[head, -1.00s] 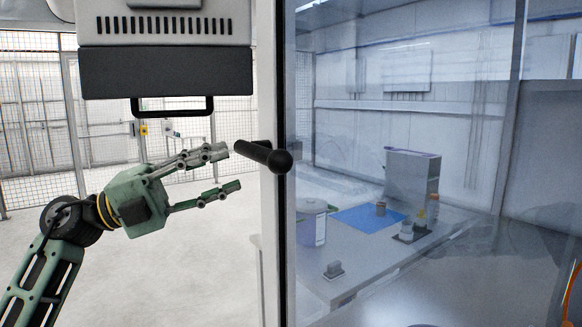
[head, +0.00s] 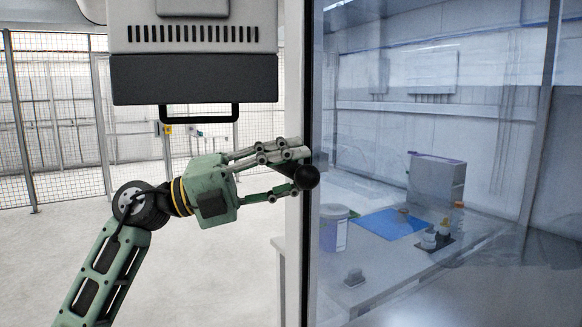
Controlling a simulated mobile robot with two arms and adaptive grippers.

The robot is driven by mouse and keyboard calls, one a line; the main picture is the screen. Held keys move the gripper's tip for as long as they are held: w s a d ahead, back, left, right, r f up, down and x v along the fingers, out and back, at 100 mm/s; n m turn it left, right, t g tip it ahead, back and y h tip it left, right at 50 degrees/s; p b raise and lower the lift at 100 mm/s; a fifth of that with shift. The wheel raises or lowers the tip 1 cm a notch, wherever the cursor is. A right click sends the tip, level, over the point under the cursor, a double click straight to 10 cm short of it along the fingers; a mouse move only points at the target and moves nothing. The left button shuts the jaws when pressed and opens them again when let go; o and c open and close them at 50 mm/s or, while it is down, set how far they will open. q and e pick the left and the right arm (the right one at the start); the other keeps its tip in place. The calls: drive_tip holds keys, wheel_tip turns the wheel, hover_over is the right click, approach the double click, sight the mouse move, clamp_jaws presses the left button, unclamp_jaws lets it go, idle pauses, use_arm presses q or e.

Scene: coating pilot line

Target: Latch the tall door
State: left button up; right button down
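The tall door (head: 308,255) stands upright in the middle of the head view, with a dark edge and a large clear pane. Its black handle (head: 307,178) sticks out at the door's edge. Only the rounded end shows well; the rest of the bar is hidden behind my fingers. My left gripper (head: 287,171), green with grey fingers, reaches in from the left. Its fingers lie above and below the handle, bend towards each other and appear shut on it. My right gripper is not in view. I cannot make out the latch itself.
A white and dark-grey housing (head: 194,78) with a black bar handle (head: 199,113) hangs just above my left gripper. Behind the pane, a table (head: 385,285) holds a tub, a blue mat (head: 390,223) and a grey box (head: 436,181). Open floor and mesh fencing lie left.

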use_arm(q)
drive_tip(key=c, duration=0.5)
clamp_jaws()
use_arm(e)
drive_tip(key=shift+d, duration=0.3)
use_arm(q)
drive_tip(key=shift+r, duration=0.1)
